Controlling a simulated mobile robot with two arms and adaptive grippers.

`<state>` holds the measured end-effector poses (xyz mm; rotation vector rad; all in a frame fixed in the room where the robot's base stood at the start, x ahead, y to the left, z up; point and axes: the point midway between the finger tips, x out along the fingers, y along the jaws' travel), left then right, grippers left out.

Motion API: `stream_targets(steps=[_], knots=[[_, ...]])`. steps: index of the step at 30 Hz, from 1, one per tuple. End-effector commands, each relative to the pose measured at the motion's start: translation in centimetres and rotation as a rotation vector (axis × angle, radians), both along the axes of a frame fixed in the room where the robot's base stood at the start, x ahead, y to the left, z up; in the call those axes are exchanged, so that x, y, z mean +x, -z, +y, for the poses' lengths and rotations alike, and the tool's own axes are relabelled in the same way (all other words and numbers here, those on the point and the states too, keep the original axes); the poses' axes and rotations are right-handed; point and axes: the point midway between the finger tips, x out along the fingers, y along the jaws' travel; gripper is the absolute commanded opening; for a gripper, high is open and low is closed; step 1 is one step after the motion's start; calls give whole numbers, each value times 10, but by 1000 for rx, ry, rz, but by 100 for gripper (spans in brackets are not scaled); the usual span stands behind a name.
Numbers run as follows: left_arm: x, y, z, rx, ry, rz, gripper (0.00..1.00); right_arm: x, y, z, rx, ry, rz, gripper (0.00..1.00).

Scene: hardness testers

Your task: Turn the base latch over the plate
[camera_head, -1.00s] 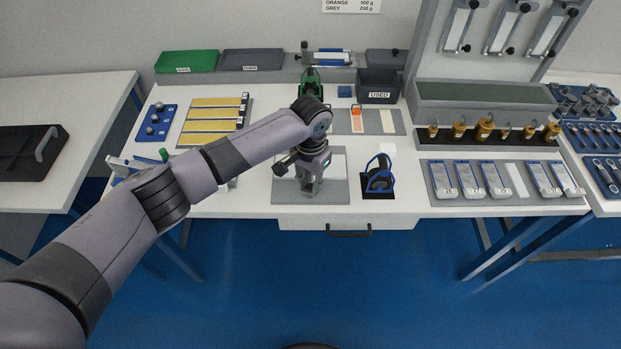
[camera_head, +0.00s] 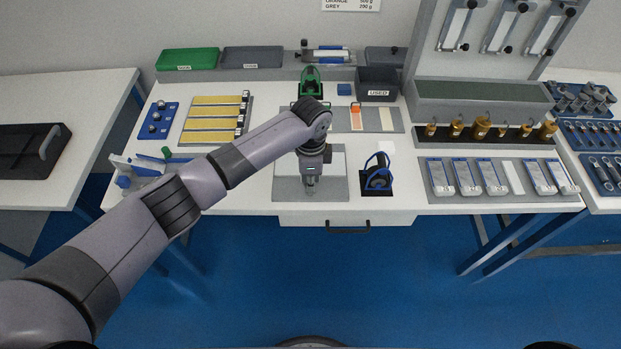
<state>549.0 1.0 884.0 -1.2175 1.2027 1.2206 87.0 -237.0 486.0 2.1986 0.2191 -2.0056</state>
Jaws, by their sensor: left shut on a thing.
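My left gripper (camera_head: 310,187) points down over the middle of the grey base (camera_head: 283,190) at the front of the bench. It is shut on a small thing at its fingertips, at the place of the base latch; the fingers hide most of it. A pale plate (camera_head: 335,165) lies on this base, partly covered by my gripper and wrist. How the latch is turned relative to the plate is too small to tell. My right gripper is not in view.
A blue-framed device (camera_head: 380,180) stands on a black square close to the right of the base. A green device (camera_head: 311,80) is behind my wrist, beside the dark USED bin (camera_head: 378,86). Yellow strips (camera_head: 214,112) lie at left.

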Motion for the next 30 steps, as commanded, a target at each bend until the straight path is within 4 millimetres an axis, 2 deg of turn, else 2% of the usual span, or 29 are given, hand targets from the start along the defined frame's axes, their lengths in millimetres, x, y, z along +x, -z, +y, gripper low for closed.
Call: stream_targets(steps=[12,29,30], knots=[[1,-2,-1,-4,193,-5,0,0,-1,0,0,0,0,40],[1,-2,-2,-5,222,-6,0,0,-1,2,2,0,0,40],[1,-2,-2,-5,222,-6,21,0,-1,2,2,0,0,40]])
